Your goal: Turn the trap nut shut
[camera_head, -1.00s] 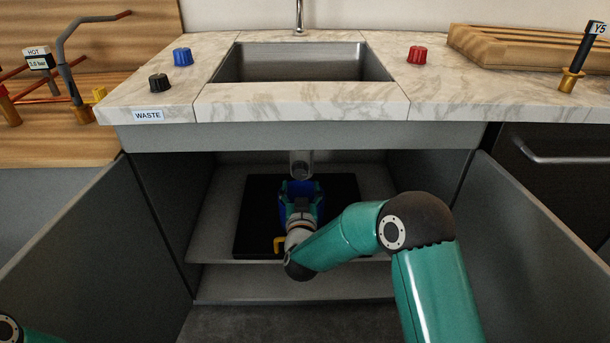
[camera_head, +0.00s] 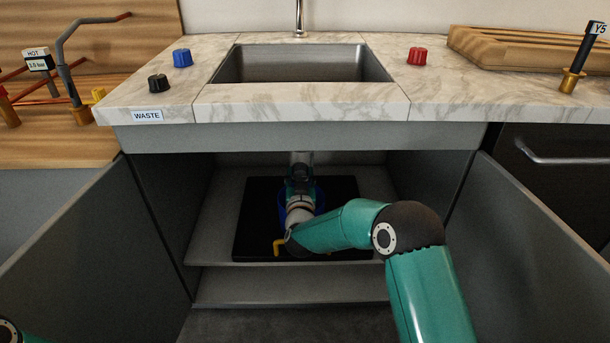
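A clear grey drain pipe (camera_head: 302,157) hangs under the sink inside the open cabinet. The trap nut cannot be made out; my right gripper covers the lower end of the pipe. My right gripper (camera_head: 300,172) is raised at that lower end, in front of it or around it; I cannot tell which. Its fingers are small and dark here, so whether they are closed on anything is unclear. My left gripper is out of view; only a bit of my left arm shows at the lower left corner.
A blue bucket (camera_head: 282,205) stands behind my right wrist on a black mat (camera_head: 258,222) on the cabinet shelf. A yellow handle-like piece (camera_head: 278,246) lies near the mat's front. Open doors (camera_head: 85,235) flank the cabinet. The sink (camera_head: 302,64) is above.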

